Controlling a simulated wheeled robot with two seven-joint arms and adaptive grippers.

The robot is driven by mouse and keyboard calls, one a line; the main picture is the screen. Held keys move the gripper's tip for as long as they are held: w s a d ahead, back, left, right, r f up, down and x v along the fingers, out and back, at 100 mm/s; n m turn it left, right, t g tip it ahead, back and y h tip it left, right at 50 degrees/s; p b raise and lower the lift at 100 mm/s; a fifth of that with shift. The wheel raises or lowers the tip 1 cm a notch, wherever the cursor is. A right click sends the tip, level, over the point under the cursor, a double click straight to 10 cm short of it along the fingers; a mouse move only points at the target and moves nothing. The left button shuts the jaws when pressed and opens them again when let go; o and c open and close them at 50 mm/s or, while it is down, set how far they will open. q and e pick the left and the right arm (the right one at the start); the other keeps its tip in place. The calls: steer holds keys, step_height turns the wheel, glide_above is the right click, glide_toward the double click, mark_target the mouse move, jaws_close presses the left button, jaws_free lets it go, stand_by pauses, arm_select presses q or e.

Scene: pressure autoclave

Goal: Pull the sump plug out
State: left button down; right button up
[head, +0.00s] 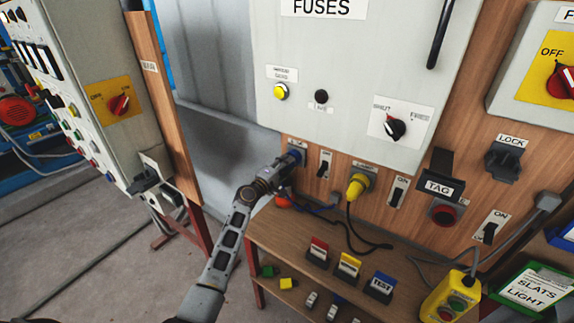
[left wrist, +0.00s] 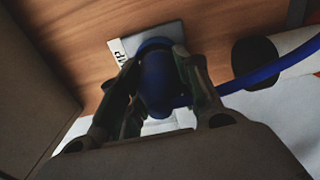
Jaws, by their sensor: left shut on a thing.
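The blue sump plug (head: 296,154) is at its socket plate on the wooden panel, below the fuse box. In the left wrist view the plug (left wrist: 157,82) sits between my two fingers, with its blue cable (left wrist: 255,77) running off to the right. A pale socket plate (left wrist: 117,47) with a partly hidden label shows behind it. My left gripper (head: 288,163) is shut on the plug. The fingers hide part of the plug, and I cannot tell how deep it sits. My right gripper is not in view.
A yellow plug (head: 357,186) with a black cable is to the right, with a switch (head: 324,165) between. Below, a wooden shelf (head: 285,232) holds red, yellow and blue labelled blocks. A grey control cabinet (head: 85,75) stands at left. The floor (head: 90,250) at left is mostly clear.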

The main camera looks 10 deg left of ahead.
arm_select(q)
steer(key=shift+s+a, duration=0.1)
steer(key=shift+s, duration=0.1)
steer(key=shift+p+v, duration=0.5)
steer(key=shift+v, duration=2.35)
